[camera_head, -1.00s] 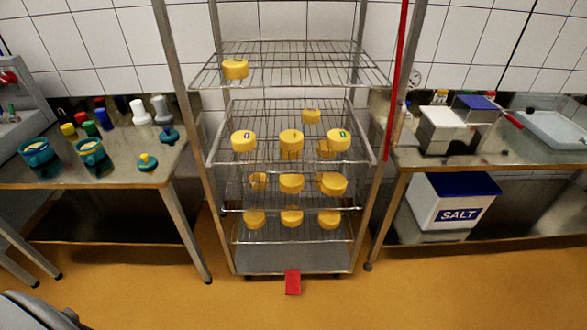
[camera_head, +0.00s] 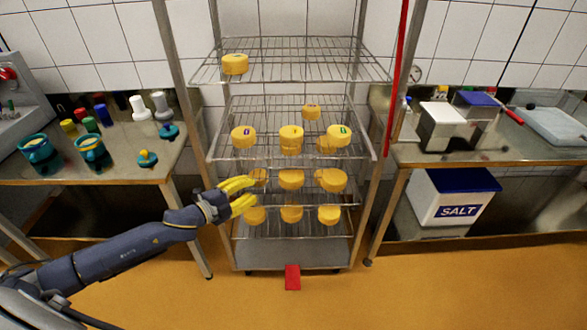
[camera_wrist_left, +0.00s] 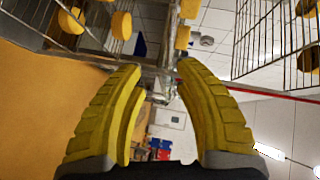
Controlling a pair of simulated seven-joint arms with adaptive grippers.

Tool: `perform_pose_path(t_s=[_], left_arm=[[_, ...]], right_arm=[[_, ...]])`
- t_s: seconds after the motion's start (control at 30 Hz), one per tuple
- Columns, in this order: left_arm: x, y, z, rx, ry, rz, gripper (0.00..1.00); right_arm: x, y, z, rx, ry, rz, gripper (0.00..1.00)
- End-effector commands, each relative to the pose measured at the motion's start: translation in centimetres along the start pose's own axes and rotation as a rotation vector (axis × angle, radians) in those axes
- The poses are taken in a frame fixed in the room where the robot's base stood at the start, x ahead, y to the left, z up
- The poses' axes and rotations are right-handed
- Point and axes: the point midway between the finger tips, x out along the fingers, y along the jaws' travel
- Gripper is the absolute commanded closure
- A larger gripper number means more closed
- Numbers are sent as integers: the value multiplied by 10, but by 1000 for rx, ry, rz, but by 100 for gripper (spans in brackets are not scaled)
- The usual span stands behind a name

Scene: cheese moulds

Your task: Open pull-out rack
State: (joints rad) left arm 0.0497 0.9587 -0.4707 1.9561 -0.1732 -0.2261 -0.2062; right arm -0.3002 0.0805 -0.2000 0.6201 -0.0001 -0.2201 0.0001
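The metal rack (camera_head: 362,200) stands in the middle of the head view, with several wire shelves bearing yellow cheeses (camera_head: 291,180). A middle wire shelf (camera_head: 372,158) sticks out a little towards me at its front edge. My left gripper (camera_head: 252,193) has yellow fingers and is in front of the rack's left side, near the lower shelves. In the left wrist view its two fingers (camera_wrist_left: 160,85) are spread apart with nothing between them; the rack's bars show beyond. I cannot tell whether it touches the rack. My right gripper is not in view.
A left table (camera_head: 100,180) holds teal moulds (camera_head: 92,152) and small coloured items. A right table (camera_head: 480,155) holds boxes, with a salt bin (camera_head: 452,203) below. A red object (camera_head: 292,277) is at the rack's foot. The orange floor in front is mostly clear.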

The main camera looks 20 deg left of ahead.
Motion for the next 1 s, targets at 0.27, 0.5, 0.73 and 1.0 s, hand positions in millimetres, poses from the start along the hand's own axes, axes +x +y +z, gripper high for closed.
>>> perform_pose_path(t_s=[0.27,0.5,0.73,1.0], left_arm=[[1,-14,-29,66,47,-29,68],[23,-15,-29,65,47,-31,68],[53,-16,-30,66,46,-31,68],[94,-17,-32,65,45,-30,68]], right_arm=[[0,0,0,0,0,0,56],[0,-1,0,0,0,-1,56],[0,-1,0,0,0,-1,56],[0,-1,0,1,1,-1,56]])
